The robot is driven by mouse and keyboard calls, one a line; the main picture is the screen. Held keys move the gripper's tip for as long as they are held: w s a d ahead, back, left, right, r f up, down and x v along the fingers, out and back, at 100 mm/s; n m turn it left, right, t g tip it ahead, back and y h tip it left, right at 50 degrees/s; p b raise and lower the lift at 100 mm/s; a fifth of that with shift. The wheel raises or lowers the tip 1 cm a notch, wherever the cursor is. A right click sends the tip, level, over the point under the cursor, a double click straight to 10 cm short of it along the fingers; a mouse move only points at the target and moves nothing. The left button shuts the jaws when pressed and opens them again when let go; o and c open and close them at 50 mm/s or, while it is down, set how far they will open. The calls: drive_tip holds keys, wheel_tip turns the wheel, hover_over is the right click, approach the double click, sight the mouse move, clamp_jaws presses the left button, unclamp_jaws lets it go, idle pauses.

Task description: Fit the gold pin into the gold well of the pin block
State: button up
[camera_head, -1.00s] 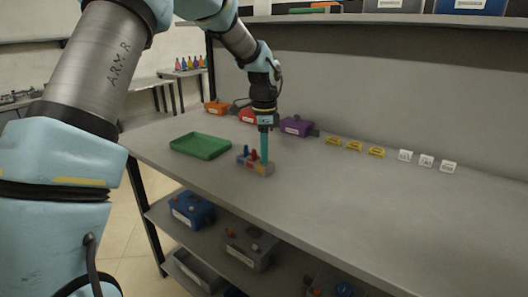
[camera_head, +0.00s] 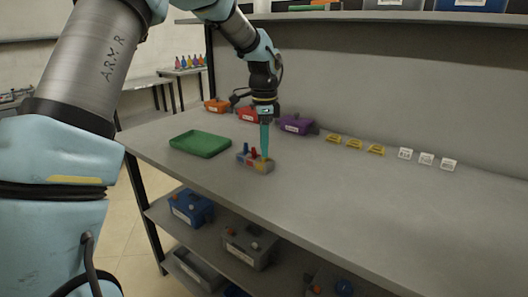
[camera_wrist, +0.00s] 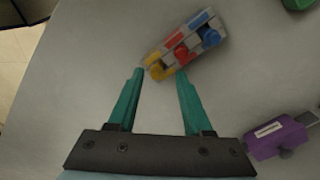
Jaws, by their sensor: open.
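The pin block (camera_head: 243,160) is a small grey block on the bench with blue, red and yellow markings. It also shows in the wrist view (camera_wrist: 192,45). A blue pin (camera_wrist: 211,37) and a red pin (camera_wrist: 183,55) stand in it. The gold pin (camera_wrist: 159,73) appears to stand upright at the block's yellow-marked end; how deep it sits I cannot tell. My gripper (camera_wrist: 160,76) is open, its teal fingers apart on either side of the gold pin in the picture. In the head view my gripper (camera_head: 265,153) points down just above that end.
A green tray (camera_head: 200,144) lies left of the block. Orange, red and purple bins (camera_head: 297,125) stand along the back. Yellow and white label stands line the back right. The bench's front right is clear. A shelf (camera_head: 400,17) runs above the back.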

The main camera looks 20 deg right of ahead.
wheel_tip(320, 180, up, 10)
drive_tip(key=b, duration=0.1)
drive_tip(key=a+f+n, duration=0.4)
drive_tip(key=a+n, duration=0.2)
drive_tip(key=a, duration=0.5)
drive_tip(key=a+f+n, duration=0.4)
drive_tip(key=a+n, duration=0.1)
drive_tip(key=a, duration=0.7)
drive_tip(key=s+a+f+n, duration=0.2)
drive_tip(key=s+a+n, duration=0.3)
drive_tip(key=a, duration=0.2)
drive_tip(key=s+a+f+n+t, duration=0.1)
drive_tip(key=s+a+f+n, duration=0.2)
drive_tip(key=s+a, duration=0.3)
drive_tip(key=shift+a+f+n+t, duration=0.25)
drive_tip(key=shift+a+n+t, duration=0.1)
drive_tip(key=shift+n, duration=0.55)
